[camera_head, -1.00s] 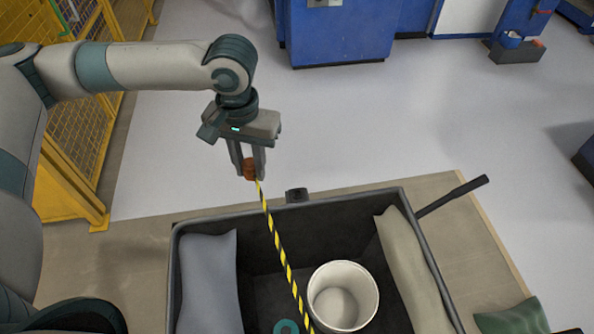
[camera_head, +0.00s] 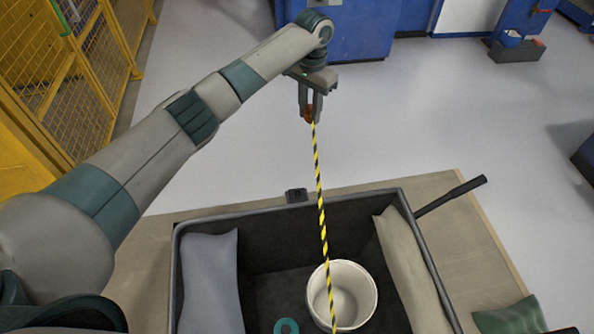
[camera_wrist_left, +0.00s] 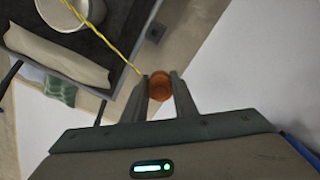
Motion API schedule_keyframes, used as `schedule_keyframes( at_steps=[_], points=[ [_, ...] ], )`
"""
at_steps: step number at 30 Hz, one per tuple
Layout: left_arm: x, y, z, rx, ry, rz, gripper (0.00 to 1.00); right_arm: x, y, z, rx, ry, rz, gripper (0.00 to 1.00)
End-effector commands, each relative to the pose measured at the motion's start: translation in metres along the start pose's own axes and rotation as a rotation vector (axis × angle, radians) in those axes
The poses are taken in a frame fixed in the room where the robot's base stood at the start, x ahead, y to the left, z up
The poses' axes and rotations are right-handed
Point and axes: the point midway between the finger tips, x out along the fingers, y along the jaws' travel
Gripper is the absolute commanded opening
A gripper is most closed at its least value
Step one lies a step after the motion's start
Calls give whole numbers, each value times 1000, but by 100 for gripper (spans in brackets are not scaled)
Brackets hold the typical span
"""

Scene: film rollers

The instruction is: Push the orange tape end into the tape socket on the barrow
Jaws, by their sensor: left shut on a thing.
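My left gripper (camera_head: 311,112) is shut on the orange tape end (camera_head: 309,115), beyond the far edge of the barrow. The tape end also shows between the fingers in the left wrist view (camera_wrist_left: 160,86). A yellow and black striped tape (camera_head: 321,200) runs taut from it, down across the barrow past the white bucket. The dark grey barrow (camera_head: 408,210) stands in the lower middle. A small black block, which looks like the tape socket (camera_head: 296,195), sits at its far rim; it also shows in the left wrist view (camera_wrist_left: 156,32). The tape end is apart from it. My right gripper is not in view.
The barrow holds a white bucket (camera_head: 368,293), a grey-blue sack (camera_head: 210,280), a beige sack (camera_head: 410,265) and a teal ring (camera_head: 286,326). A black handle (camera_head: 452,195) sticks out right. A yellow mesh fence (camera_head: 65,95) stands left. Open floor lies behind the barrow.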

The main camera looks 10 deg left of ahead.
Motion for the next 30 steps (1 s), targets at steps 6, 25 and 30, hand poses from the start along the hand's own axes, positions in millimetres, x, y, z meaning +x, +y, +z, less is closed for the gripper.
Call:
schedule_keyframes(
  at_steps=[6,25,30],
  points=[
    [90,-10,8,98,-7,10,0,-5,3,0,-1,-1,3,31],
    [208,10,63,266,2,-1,0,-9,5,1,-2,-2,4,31],
    [208,10,62,266,2,-1,0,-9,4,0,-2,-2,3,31]
  ],
)
